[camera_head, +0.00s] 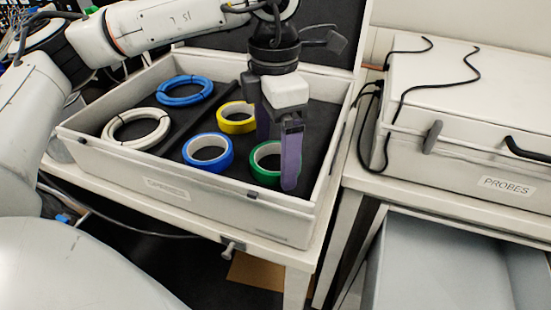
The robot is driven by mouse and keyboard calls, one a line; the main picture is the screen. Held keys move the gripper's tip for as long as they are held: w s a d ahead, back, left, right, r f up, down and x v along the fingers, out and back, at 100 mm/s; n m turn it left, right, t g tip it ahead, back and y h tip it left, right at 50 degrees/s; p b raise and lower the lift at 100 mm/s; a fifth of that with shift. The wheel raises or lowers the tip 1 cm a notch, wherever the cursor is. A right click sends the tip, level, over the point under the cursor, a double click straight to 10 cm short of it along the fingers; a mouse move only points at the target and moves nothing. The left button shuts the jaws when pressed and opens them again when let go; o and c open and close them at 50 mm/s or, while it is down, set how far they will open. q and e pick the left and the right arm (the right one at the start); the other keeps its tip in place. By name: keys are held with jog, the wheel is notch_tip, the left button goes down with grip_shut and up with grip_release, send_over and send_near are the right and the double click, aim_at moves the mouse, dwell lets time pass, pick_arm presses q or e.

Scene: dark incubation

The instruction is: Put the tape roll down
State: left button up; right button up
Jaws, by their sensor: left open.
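A green tape roll (257,164) lies in the right front part of an open white case (170,179) with a dark lining. My left gripper (277,164) points down over the case, its purple fingers apart. One finger hides the right part of the green roll; I cannot tell whether they touch. A blue tape roll (228,156) lies flat to the left of the green one. A yellow tape roll (223,125) lies behind them, partly close to the other finger. My right gripper is out of view.
A blue cable coil (164,98) and a white cable coil (113,137) lie in the left part of the case, beyond a dark divider. A closed white case labelled PROBES (470,140) with a black cable stands on the right. A grey bin (455,265) sits below it.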

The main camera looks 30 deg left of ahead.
pick_arm(q)
jog(key=shift+f, duration=0.45)
jog(key=c, duration=1.2)
